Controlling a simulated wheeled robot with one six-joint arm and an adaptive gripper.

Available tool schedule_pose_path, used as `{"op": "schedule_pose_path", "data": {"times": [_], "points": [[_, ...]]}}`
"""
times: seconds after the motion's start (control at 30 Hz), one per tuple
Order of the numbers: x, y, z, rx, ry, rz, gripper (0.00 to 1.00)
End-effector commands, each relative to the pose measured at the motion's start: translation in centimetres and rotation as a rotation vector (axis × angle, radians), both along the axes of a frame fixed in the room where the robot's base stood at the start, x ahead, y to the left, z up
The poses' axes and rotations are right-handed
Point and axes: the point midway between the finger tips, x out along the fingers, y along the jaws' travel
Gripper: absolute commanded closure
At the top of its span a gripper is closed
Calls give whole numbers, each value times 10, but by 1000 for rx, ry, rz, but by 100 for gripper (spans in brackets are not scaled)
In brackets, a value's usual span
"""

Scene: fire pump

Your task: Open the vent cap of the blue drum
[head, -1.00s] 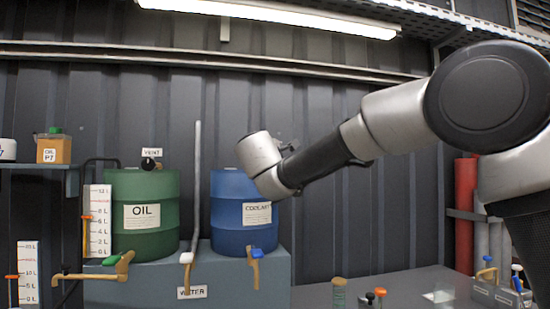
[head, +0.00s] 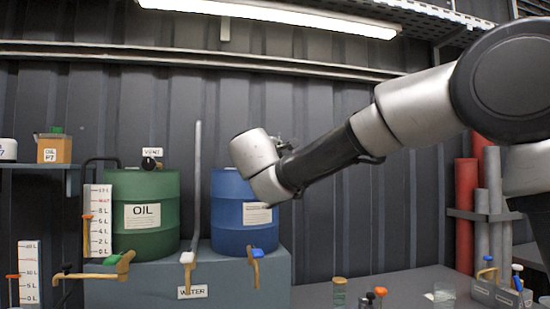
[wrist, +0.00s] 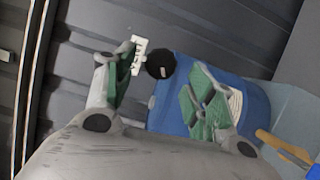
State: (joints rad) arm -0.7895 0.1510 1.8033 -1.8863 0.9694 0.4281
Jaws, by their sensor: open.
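The blue drum (head: 232,222), with a COOLANT label, stands at the right end of a grey stand. My wrist covers its top right part in the head view. The wrist view shows the drum (wrist: 172,92) tilted, with a round black vent cap (wrist: 160,65) at its top edge. A white sign (wrist: 131,52) is beside the cap. My gripper (wrist: 163,72) is open and empty; its green-padded fingers lie to either side of the cap in that picture. I cannot tell how far the fingertips are from the cap. The head view mostly hides the fingers behind my wrist.
The green OIL drum (head: 147,222) stands left of the blue one, with its own black vent cap (head: 149,163). A thin grey pipe (head: 196,180) rises between them. Taps (head: 256,262) stick out in front. Bottles (head: 339,290) and a glass beaker (head: 445,293) stand on the right bench.

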Motion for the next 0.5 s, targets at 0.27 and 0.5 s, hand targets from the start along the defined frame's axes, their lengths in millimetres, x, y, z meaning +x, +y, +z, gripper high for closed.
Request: {"op": "schedule_pose_path", "data": {"times": [0.27,0.5], "points": [[-58,7,-2,1,1,4,45],[-76,8,-3,0,1,0,45]]}}
